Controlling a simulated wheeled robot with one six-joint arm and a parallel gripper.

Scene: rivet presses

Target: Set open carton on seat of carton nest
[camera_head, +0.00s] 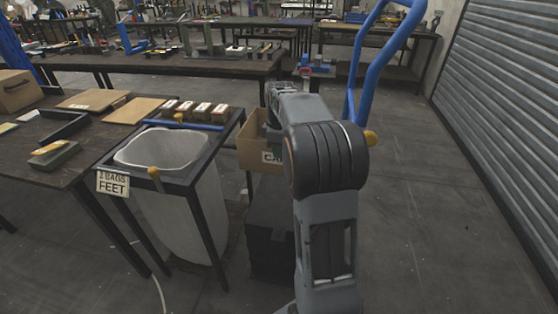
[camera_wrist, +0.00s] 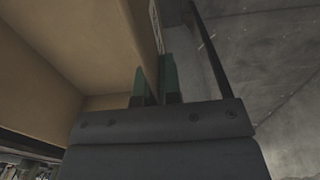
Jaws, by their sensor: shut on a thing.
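The open carton (camera_head: 250,155) is a tan cardboard box with a white label, partly hidden behind my arm in the head view. In the wrist view the open carton (camera_wrist: 75,50) fills the left side, its inside wall and a corner showing. My gripper (camera_wrist: 155,85) is shut on one carton wall, with a green fingertip on each side of it. In the head view my gripper (camera_head: 271,131) is at the carton's right side, mostly hidden by the arm. A dark block-like stack (camera_head: 268,235) stands below the carton. I cannot tell whether it is the carton nest or whether the carton touches it.
A black frame with a white bag (camera_head: 190,210) and a "BAGS FEET" sign (camera_head: 113,184) stands left of the carton. A dark table (camera_head: 50,185) is at far left. A blue tubular handle (camera_head: 370,85) rises behind my arm. Floor is clear toward the right shutter (camera_head: 510,100).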

